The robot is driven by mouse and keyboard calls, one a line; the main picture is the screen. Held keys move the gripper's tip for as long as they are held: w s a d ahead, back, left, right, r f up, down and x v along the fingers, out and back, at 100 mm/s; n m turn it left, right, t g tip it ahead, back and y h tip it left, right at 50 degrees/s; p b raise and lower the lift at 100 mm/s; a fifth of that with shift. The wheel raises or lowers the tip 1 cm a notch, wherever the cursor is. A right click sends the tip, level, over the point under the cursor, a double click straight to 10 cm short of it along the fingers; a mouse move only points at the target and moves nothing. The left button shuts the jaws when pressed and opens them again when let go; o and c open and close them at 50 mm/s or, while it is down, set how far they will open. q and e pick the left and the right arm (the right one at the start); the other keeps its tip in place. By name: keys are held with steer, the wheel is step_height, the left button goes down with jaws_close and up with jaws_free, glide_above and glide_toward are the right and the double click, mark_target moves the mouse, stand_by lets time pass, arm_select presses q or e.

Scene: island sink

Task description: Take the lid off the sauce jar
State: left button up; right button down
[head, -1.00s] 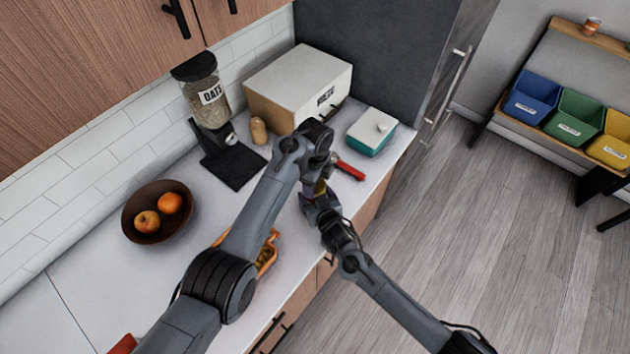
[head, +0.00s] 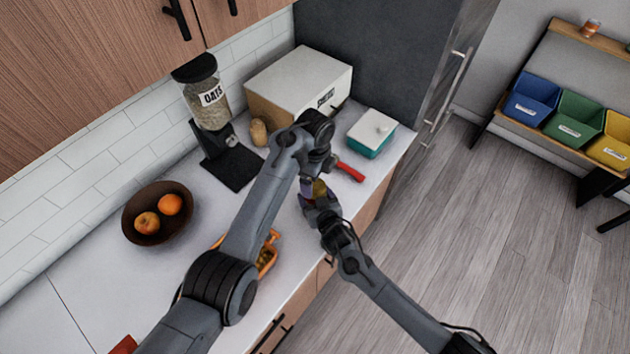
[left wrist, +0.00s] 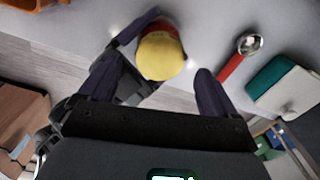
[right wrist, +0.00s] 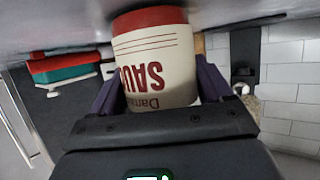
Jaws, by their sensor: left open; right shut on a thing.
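The sauce jar (right wrist: 155,65) is cream with red lettering and a red base band, and appears upside down in the right wrist view. My right gripper (head: 318,203) is shut around its body. The yellow lid (left wrist: 161,56) sits on top of the jar in the left wrist view; part of it also shows in the head view (head: 320,188). My left gripper (left wrist: 155,68) is open above the lid, a finger on each side, with a clear gap on the right. Whether the jar's base touches the counter is unclear.
A red-handled utensil (head: 350,171) and a teal box with a white lid (head: 371,133) lie beyond the grippers. An orange tray (head: 268,252) is partly behind my left arm. A fruit bowl (head: 133,233), oats dispenser (head: 206,105) and bread box (head: 290,75) stand farther left and back.

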mark_target(315, 186)
arm_select(q)
steer(key=shift+r, duration=0.6)
steer(key=shift+c, duration=0.4)
steer(key=shift+s+a+r+m, duration=0.1)
steer(key=shift+r+m, duration=0.05)
steer(key=shift+m, duration=0.65)
steer(key=shift+a+r+m, duration=0.15)
steer(key=shift+r+m, duration=0.25)
steer(key=shift+m, duration=0.8)
steer(key=r+m, duration=0.1)
steer(key=m, duration=0.1)
steer(key=shift+r+m, duration=0.35)
steer(key=shift+m, duration=0.05)
steer(key=shift+d+f, duration=0.2)
steer(key=shift+f, duration=3.45)
steer(key=c, duration=1.1)
steer(key=n, duration=0.7)
